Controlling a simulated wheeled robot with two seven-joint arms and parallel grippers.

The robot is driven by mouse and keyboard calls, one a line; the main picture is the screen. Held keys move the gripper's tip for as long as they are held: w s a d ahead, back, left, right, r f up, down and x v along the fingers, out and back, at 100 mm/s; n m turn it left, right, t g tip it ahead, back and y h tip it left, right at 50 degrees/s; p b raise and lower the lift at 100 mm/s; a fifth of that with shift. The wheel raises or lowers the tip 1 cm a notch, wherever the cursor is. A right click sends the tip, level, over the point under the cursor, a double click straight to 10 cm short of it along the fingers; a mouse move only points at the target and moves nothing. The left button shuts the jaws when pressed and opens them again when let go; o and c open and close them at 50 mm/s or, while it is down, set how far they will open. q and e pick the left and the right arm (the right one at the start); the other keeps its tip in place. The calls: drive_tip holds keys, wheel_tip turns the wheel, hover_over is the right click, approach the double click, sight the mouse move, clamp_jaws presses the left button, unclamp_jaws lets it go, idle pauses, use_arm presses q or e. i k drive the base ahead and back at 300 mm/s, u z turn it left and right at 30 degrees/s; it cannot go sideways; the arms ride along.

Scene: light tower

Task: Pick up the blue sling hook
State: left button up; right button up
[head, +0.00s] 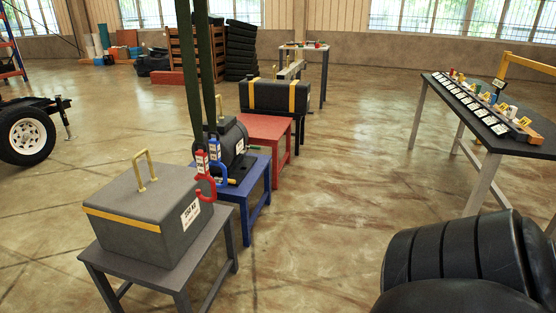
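The blue sling hook (215,152) hangs at the end of a dark green strap (207,70) left of centre in the head view. A red sling hook (202,163) hangs on a second strap just left of it. The two hooks are close together, and the blue one is partly hidden behind the red one. They hang by the right rear of a grey box (140,218) with a yellow handle, in front of a dark motor-like load (232,145). Neither of my grippers shows.
The grey box stands on a grey table (205,240). A blue table (250,195) and a red table (270,130) stand behind. A long dark table (490,120) is at right. The middle floor is clear.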

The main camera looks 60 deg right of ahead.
sight(214, 144)
drive_tip(key=z, duration=1.35)
